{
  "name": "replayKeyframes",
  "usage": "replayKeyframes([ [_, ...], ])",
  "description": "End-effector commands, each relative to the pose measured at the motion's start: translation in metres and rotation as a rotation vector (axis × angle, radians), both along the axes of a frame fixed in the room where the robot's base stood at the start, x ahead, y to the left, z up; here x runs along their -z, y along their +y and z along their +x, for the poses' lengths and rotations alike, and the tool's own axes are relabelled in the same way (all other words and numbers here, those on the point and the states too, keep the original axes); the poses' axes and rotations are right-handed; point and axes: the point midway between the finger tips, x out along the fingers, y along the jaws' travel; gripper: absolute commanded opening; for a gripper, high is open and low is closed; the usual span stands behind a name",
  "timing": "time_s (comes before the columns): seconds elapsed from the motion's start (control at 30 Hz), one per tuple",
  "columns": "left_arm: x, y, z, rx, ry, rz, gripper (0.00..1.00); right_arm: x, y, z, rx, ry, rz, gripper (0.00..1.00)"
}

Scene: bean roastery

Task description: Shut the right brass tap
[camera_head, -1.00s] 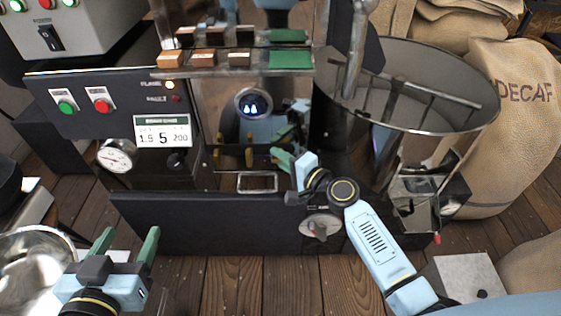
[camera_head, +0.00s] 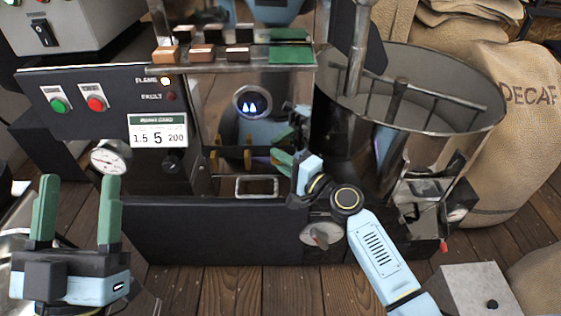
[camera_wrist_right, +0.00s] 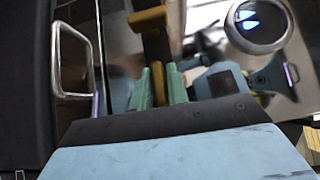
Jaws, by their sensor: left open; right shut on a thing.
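My right gripper (camera_head: 281,160) is at the right end of a row of brass taps on the front of the roasting machine. In the right wrist view its green fingers (camera_wrist_right: 159,85) are closed on the right brass tap (camera_wrist_right: 158,78), which runs lengthwise between them. The fingers hide most of this tap in the head view. The middle brass tap (camera_head: 247,157) stands upright; it also shows crosswise in the wrist view (camera_wrist_right: 146,19). The left brass tap (camera_head: 214,158) stands upright too. My left gripper (camera_head: 76,213) is open and empty at the lower left, fingers pointing up.
A metal bar handle (camera_head: 257,186) sits just below the taps. A round porthole (camera_head: 253,103) is above them. A grey knob (camera_head: 321,233) is below my right wrist. A round gauge (camera_head: 109,157) stands near my left gripper. A large round cooling bin (camera_head: 455,130) is at the right.

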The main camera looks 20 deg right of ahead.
Motion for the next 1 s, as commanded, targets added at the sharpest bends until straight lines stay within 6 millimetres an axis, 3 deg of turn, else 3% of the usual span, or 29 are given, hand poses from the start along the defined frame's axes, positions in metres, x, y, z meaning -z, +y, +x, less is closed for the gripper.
replayKeyframes([
  [0.17,0.000,0.000,0.000,0.000,0.001,0.000,0.62,0.000,-0.001,0.000,0.001,0.001,0.000,0.00],
  [0.2,0.000,0.000,0.000,0.000,0.002,0.001,0.62,0.000,-0.001,0.000,0.001,0.001,0.000,0.17],
  [0.33,0.000,0.000,0.000,0.000,0.002,0.001,0.62,0.000,-0.001,0.000,0.001,0.001,0.000,0.34],
  [0.73,0.000,0.000,0.001,0.000,0.010,0.003,0.62,0.000,-0.005,-0.008,0.001,0.001,-0.002,0.35],
  [1.0,0.006,-0.002,0.006,0.001,0.077,0.022,0.62,0.002,-0.031,-0.056,0.001,0.004,-0.002,0.35],
])
